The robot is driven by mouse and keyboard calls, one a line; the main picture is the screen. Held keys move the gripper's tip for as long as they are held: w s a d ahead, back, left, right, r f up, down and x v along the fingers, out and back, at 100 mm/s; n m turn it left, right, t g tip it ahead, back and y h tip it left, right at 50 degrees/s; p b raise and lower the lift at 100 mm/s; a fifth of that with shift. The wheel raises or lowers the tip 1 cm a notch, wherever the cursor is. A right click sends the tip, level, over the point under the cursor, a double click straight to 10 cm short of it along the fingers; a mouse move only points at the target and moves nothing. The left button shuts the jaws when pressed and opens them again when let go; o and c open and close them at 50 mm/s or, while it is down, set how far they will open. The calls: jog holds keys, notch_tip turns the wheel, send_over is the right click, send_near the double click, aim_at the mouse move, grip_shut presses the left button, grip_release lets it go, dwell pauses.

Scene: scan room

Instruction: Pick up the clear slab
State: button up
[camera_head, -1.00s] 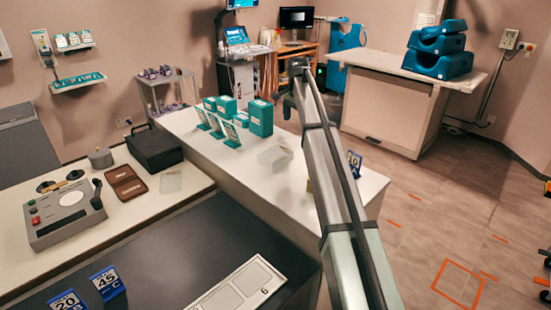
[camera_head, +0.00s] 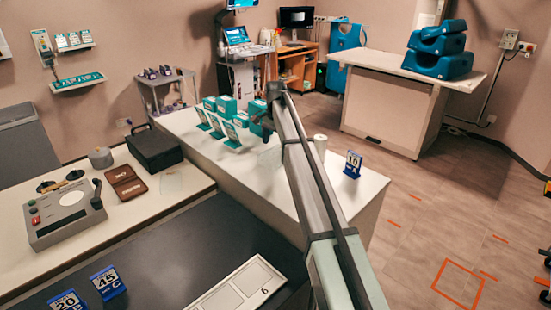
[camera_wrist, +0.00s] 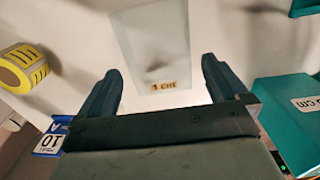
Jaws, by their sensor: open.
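The clear slab (camera_wrist: 152,35) is a pale, see-through plate with a small "1 cm" label at its near end. In the wrist view it lies on the white table top ahead of my gripper (camera_wrist: 161,66). My gripper is open and empty, and the slab's labelled end shows between its two dark fingers. I cannot tell the height of the fingers above it. In the head view the slab (camera_head: 269,158) is on the white counter, partly hidden by my arm. Another clear plate (camera_head: 172,183) lies on the left bench beside a brown case.
A teal box (camera_wrist: 290,108) stands close to the right finger. A yellow roll (camera_wrist: 24,68) and a blue "10 A" sign (camera_wrist: 50,143) are on the left. Several teal boxes and cards (camera_head: 228,128) stand behind the slab on the counter (camera_head: 285,190).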

aim_at(276, 153)
jog(key=shift+s+f, duration=0.2)
jog(key=shift+f, duration=2.6)
jog(key=shift+r, duration=0.1)
jog(key=c, duration=1.1)
